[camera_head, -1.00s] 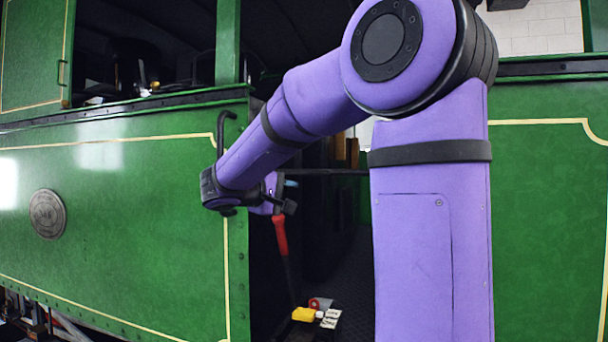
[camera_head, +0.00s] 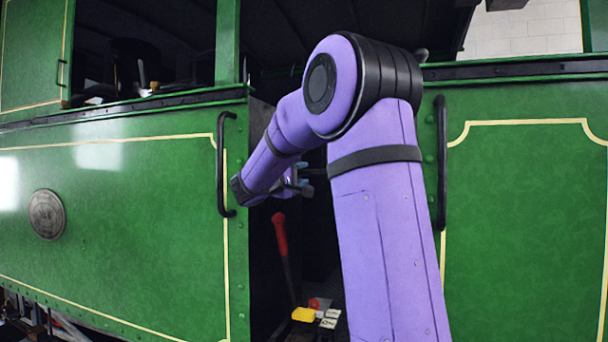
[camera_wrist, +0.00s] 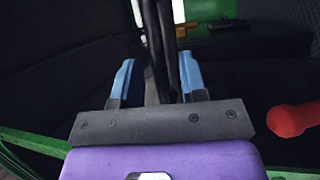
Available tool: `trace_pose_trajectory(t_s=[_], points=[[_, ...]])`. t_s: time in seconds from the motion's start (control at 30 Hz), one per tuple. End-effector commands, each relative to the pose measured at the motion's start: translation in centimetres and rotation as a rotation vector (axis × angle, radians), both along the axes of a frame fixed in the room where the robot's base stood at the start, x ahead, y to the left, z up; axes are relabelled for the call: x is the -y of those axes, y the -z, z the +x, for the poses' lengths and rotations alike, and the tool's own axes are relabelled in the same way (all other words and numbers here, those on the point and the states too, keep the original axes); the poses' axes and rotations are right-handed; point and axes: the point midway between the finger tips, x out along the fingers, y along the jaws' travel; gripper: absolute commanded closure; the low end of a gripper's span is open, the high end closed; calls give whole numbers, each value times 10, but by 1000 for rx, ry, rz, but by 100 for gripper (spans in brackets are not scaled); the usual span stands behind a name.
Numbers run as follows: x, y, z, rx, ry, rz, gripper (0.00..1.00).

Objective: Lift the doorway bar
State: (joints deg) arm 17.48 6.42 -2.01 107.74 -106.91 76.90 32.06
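My gripper (camera_wrist: 158,85) shows in the wrist view with its two blue fingers apart. Dark upright bar-like parts (camera_wrist: 160,45) run up the picture between and beyond the fingers. I cannot tell whether one of them is the doorway bar, and I see no contact with the fingers. In the head view my gripper (camera_head: 303,172) is in the doorway, right of the left black handrail, partly hidden by my arm. The level dark doorway bar is not distinguishable there now; my arm covers much of the opening.
A red-handled lever (camera_head: 280,235) stands below my gripper; its red end (camera_wrist: 295,119) is at the right in the wrist view. Black handrails (camera_head: 222,165) (camera_head: 441,165) flank the doorway. A yellow object (camera_head: 304,314) and small cards lie on the floor. Green panels (camera_head: 120,215) bound the opening.

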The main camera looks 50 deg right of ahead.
Motion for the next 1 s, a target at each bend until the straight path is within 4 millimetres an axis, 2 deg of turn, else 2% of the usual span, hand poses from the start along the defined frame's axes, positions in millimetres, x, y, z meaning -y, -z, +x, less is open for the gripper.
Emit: trace_pose_trajectory(t_s=[0.13,0.47,0.67,1.0], points=[[12,-2,0,-1,1,0,61],[15,-2,0,-1,0,0,61],[15,-2,0,-1,0,0,100],[15,-5,0,-16,0,-7,100]])
